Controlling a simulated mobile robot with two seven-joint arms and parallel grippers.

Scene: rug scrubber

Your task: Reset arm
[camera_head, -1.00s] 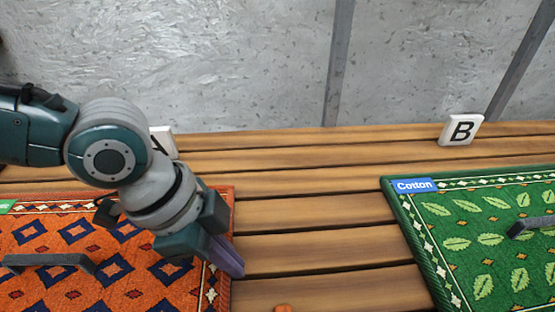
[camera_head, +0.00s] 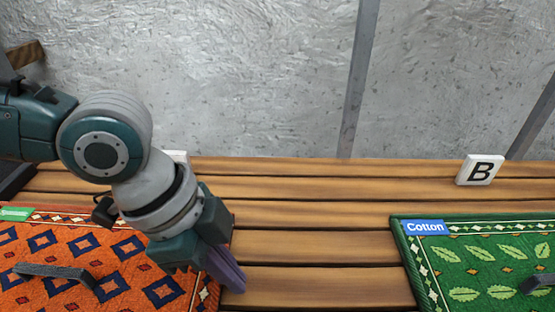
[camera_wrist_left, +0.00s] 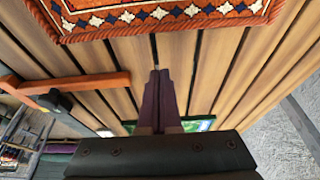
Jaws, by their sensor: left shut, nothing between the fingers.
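My left gripper (camera_head: 228,268) reaches in from the left in the head view. Its purple fingers are shut with nothing between them, above the wooden slats by the right edge of the orange rug (camera_head: 125,285). In the left wrist view the shut fingers (camera_wrist_left: 158,85) point over bare slats, and the orange rug's patterned border (camera_wrist_left: 160,14) shows at the top. My right gripper is in neither view.
A green rug (camera_head: 480,270) with a blue "Cotton" label lies on the slatted wooden table (camera_head: 320,245) at right. Dark handles (camera_head: 55,271) rest on the rugs. A grey wall closes the back. Bare slats lie between the rugs.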

